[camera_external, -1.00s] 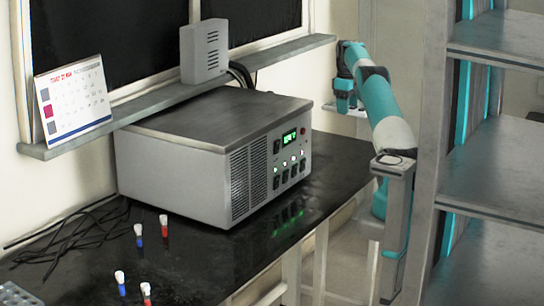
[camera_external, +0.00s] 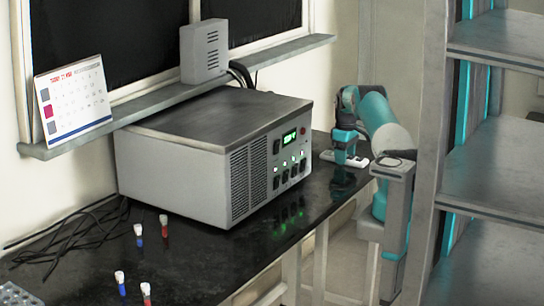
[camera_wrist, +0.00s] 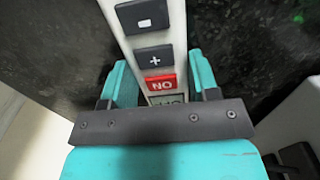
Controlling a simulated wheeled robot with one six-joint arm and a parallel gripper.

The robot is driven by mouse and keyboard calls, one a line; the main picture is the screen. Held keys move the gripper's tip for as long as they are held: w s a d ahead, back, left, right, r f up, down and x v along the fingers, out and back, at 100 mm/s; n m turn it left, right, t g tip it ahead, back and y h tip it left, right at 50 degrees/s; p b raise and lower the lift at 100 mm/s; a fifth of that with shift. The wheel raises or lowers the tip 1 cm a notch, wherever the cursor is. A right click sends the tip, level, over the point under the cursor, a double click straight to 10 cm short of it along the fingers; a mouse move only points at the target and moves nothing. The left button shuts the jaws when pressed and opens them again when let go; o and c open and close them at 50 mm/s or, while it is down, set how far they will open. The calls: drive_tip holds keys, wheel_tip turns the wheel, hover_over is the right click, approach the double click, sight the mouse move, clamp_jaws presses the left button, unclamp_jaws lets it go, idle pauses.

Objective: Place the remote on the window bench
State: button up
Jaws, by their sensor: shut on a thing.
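The remote (camera_wrist: 155,40) is white with dark buttons, a red "NO" button and a small greenish display. In the wrist view it runs lengthwise between the two teal fingers of my gripper (camera_wrist: 160,90), which is shut on it. In the external view my gripper (camera_external: 344,155) points down at the right end of the black window bench (camera_external: 200,262), with the remote (camera_external: 355,163) beneath it. The remote lies flat at the level of the bench top, to the right of the grey box. I cannot tell whether it fully rests on the surface.
A large grey instrument box (camera_external: 215,150) with lit buttons stands close to the left of my gripper. Several small vials and black cables (camera_external: 75,235) lie further left. A grey sill (camera_external: 150,110) runs above the bench. A tall shelf (camera_external: 490,180) stands at right.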

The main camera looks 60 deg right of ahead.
drive_tip(key=shift+f, duration=0.1)
drive_tip(key=o, duration=1)
wheel_tip(320, 180, up, 12)
drive_tip(key=shift+r, duration=0.2)
